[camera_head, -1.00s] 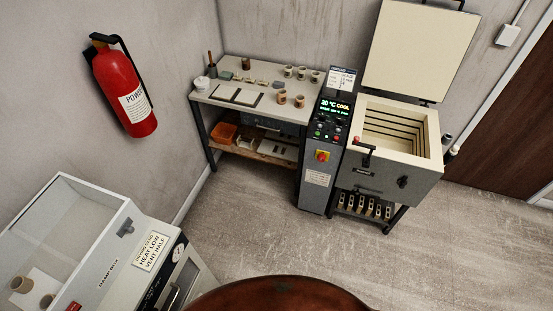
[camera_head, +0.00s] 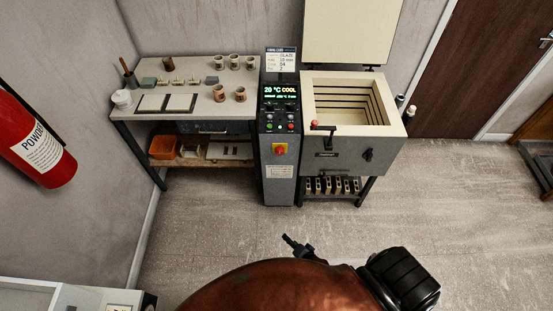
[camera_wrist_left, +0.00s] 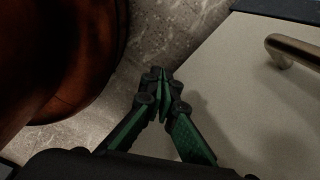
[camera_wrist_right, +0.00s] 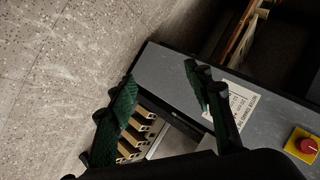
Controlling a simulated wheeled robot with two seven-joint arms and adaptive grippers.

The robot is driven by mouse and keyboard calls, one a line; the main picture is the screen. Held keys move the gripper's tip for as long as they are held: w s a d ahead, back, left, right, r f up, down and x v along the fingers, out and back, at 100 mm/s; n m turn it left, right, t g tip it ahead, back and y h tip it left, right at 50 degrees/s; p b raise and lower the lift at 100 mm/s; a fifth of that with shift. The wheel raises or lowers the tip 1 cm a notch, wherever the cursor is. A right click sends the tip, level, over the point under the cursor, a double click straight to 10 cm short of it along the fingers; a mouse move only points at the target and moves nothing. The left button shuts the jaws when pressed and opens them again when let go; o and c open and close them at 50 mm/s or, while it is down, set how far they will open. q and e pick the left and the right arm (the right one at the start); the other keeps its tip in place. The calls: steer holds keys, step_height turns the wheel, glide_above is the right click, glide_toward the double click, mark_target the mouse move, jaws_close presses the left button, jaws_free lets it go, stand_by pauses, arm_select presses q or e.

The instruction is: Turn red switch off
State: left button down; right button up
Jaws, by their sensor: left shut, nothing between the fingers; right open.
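The red switch (camera_head: 280,149) is a red knob on a yellow plate, on the front of the grey control cabinet (camera_head: 279,188). It also shows at the right edge of the right wrist view (camera_wrist_right: 308,146). My right gripper (camera_wrist_right: 160,80) is open and empty, its fingers apart, with the cabinet and kiln stand beyond them. The switch lies to the right of its fingers, not between them. My left gripper (camera_wrist_left: 160,78) is shut and empty beside a pale panel with a metal handle (camera_wrist_left: 292,48). In the head view my copper body hides most of my arms.
The open kiln (camera_head: 345,112) stands right of the cabinet. A worktable (camera_head: 215,105) with pots stands left of it. A fire extinguisher (camera_head: 38,148) hangs on the left wall. The floor (camera_head: 220,225) before the cabinet is clear.

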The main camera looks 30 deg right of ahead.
steer(key=w+d+r+m+t+h+b, duration=0.2)
steer(key=w+r+m, duration=0.35)
steer(key=w, duration=0.25)
steer(key=w+d+r+m+t+h+b, duration=0.1)
steer(key=w+r+m+t+b, duration=0.2)
steer(key=w+m, duration=0.4)
steer(key=m+h+b, duration=0.6)
steer(key=m, duration=1.1)
glide_toward(280, 154)
steer(key=w, duration=0.2)
steer(key=x, duration=0.6)
steer(key=shift+s+d+f, duration=0.1)
steer(key=shift+s+d, duration=0.15)
steer(key=shift+d, duration=0.1)
steer(key=shift+w+d+b, duration=0.3)
steer(key=shift+w+d, duration=0.05)
steer(key=shift+w, duration=0.2)
arm_select(q)
steer(key=s+f+g, duration=0.1)
steer(key=s+f, duration=0.4)
steer(key=f, duration=0.8)
arm_select(e)
steer(key=c, duration=1.1)
